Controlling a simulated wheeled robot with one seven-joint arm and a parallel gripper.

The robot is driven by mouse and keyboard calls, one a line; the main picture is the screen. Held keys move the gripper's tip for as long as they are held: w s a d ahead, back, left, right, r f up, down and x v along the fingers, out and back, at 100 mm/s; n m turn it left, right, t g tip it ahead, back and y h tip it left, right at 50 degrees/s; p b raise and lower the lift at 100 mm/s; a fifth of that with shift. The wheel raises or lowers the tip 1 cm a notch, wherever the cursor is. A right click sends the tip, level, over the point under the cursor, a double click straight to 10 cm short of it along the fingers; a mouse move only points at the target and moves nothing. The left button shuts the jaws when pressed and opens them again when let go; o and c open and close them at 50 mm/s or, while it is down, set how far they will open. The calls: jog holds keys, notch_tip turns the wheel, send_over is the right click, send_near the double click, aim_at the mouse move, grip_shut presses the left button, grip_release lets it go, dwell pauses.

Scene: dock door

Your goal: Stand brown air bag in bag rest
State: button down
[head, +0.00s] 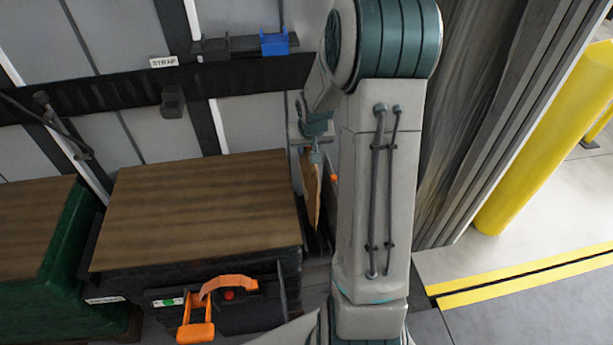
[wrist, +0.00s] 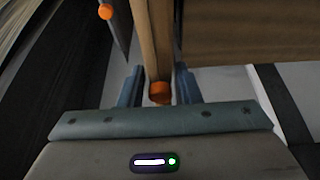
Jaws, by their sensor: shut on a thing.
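The brown air bag (head: 311,186) is a thin, flat brown piece hanging upright below my gripper (head: 314,140), just right of the wood-topped black crate. In the wrist view the bag (wrist: 152,40) stands edge-on between the two fingers of my gripper (wrist: 158,88), with an orange cap (wrist: 160,92) at its near end. The gripper is shut on the bag. A dark upright panel with an orange knob (wrist: 105,12) is beside the bag; it may be part of the bag rest, which I cannot make out clearly. The bag's lower end is in a dark gap, and its contact there is unclear.
The black crate (head: 290,268) with a wooden top is close left of the bag, with orange handles at its front. A green crate (head: 50,260) stands farther left. My arm hides part of the right side. A yellow post (head: 535,145) and open floor lie at right.

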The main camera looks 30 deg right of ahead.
notch_tip(320, 180, down, 14)
jog(key=b, duration=1)
jog(key=shift+f+b, duration=0.65)
jog(key=shift+b, duration=0.05)
jog(key=c, duration=1)
grip_release()
jog(key=shift+o, duration=0.2)
jog(key=shift+r, duration=0.1)
